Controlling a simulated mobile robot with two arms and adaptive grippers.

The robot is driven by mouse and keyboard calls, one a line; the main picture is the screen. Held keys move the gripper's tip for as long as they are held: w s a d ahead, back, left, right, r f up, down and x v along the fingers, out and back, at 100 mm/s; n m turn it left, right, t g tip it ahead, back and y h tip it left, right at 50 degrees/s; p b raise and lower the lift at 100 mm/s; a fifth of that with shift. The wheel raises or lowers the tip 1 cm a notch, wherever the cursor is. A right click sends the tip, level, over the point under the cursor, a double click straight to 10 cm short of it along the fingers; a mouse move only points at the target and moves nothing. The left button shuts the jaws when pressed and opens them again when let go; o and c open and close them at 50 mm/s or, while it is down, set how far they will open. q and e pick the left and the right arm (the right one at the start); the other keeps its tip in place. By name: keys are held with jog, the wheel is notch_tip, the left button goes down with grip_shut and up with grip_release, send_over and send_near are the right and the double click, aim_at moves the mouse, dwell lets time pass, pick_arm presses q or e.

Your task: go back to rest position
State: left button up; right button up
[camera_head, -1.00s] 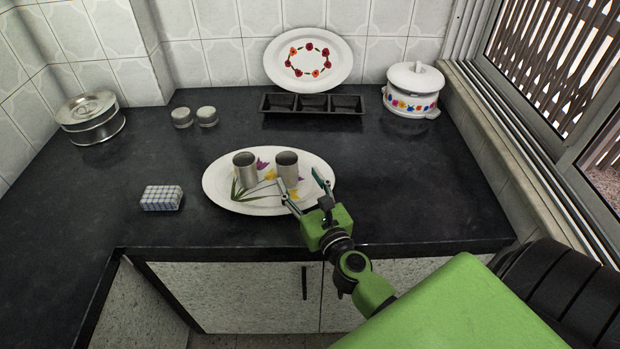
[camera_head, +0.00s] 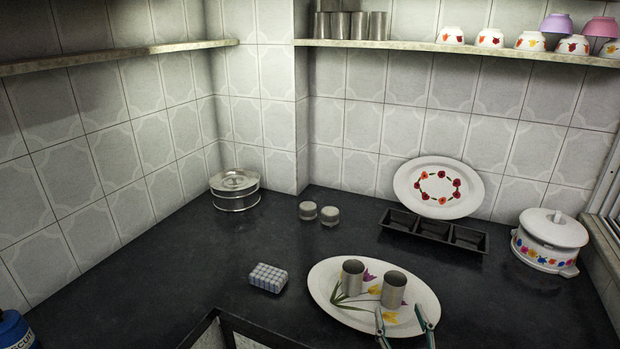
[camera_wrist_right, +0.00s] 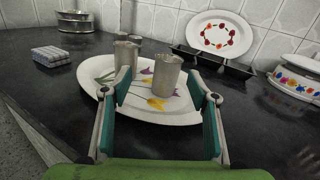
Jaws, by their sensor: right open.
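Two steel tumblers stand upright on the oval floral platter (camera_head: 328,277): a left tumbler (camera_head: 352,278) and a right tumbler (camera_head: 393,289). My right gripper (camera_head: 405,318) is open and empty at the platter's front edge, just in front of the right tumbler. In the right wrist view the open fingers (camera_wrist_right: 160,90) frame the right tumbler (camera_wrist_right: 166,76) from behind, and it stands apart from them. The left tumbler (camera_wrist_right: 126,55) shows there beside the left finger. My left gripper is not in view.
A checked box (camera_head: 268,278) lies left of the platter. Behind are two small jars (camera_head: 308,210), a round steel tin (camera_head: 235,190), a black three-part tray (camera_head: 434,233), a standing flowered plate (camera_head: 438,188) and a white pot (camera_head: 549,241). Shelves above hold several tumblers (camera_head: 358,25) and bowls (camera_head: 489,38).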

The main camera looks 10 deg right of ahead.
jog(key=s+a+r+n+g+y, duration=0.1)
jog(key=s+a+n+y, duration=0.1)
jog(key=a+n+y, duration=0.35)
jog(key=s+a+r+n+y, duration=0.2)
jog(key=a+n+y, duration=0.1)
jog(key=a+n, duration=0.5)
jog(key=s+a+f+n+g+y, duration=0.2)
jog(key=s+a+f+n+g, duration=0.45)
jog(key=n, duration=0.75)
jog(key=s+d+f+n+g+h, duration=0.4)
jog(key=s+d+n, duration=0.1)
jog(key=s+d, duration=0.25)
jog(key=s+d+f+n+g+h, duration=0.3)
jog(key=s+d+f+n+h, duration=0.3)
jog(key=s, duration=0.3)
notch_tip(320, 180, down, 24)
jog(key=s+d+f+g+y, duration=0.1)
jog(key=s+g, duration=0.1)
jog(key=s+d+f, duration=0.3)
jog(key=s+f, duration=1.3)
jog(key=s, duration=0.1)
jog(key=shift+d+f+g, duration=0.2)
jog(key=shift+f+g, duration=0.05)
jog(key=shift+g, duration=0.1)
